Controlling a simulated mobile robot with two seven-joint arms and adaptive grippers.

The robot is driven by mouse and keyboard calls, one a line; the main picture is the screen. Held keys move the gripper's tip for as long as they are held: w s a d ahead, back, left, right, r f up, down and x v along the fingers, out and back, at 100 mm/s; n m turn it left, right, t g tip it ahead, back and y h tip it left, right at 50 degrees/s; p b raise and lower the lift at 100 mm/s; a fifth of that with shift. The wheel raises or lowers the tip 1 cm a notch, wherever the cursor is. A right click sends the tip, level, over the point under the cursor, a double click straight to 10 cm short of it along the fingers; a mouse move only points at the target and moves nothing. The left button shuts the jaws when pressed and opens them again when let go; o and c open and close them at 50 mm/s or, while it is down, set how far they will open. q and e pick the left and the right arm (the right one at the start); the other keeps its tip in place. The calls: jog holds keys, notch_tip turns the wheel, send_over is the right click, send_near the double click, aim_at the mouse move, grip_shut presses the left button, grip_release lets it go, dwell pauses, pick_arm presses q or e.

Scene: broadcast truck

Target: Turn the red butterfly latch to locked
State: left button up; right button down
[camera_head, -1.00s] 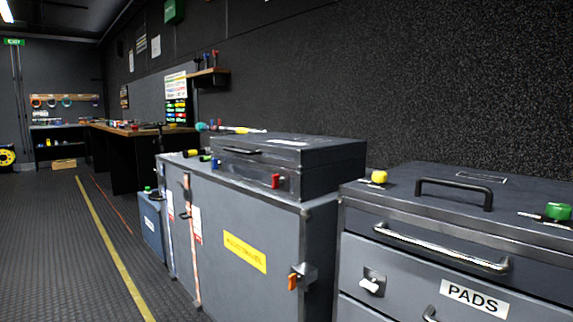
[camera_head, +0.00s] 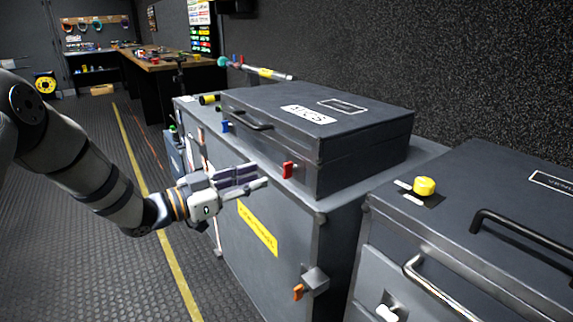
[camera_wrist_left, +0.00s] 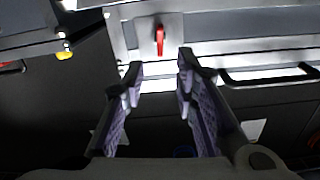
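The red butterfly latch (camera_head: 288,170) is on the front of a dark flat case (camera_head: 355,150) that lies on a grey cabinet. In the left wrist view the red latch (camera_wrist_left: 160,40) stands out from a pale metal plate (camera_wrist_left: 143,30), its handle pointing roughly along the picture's vertical. My left gripper (camera_head: 260,176) is just left of the latch in the head view, its fingers pointing at it. In the left wrist view the gripper (camera_wrist_left: 160,68) is open and empty, with the latch ahead between the fingertips, apparently apart from them. My right gripper is not in view.
A blue latch (camera_head: 226,126) and a black handle (camera_head: 247,121) are farther along the case. A yellow knob (camera_head: 424,186) sits on the right-hand cabinet. The floor at left is clear.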

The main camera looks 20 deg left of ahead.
aim_at(289, 170)
pick_arm(q)
jog(key=x, duration=0.8)
jog(key=shift+b, duration=0.35)
jog(key=shift+f, duration=0.1)
grip_shut()
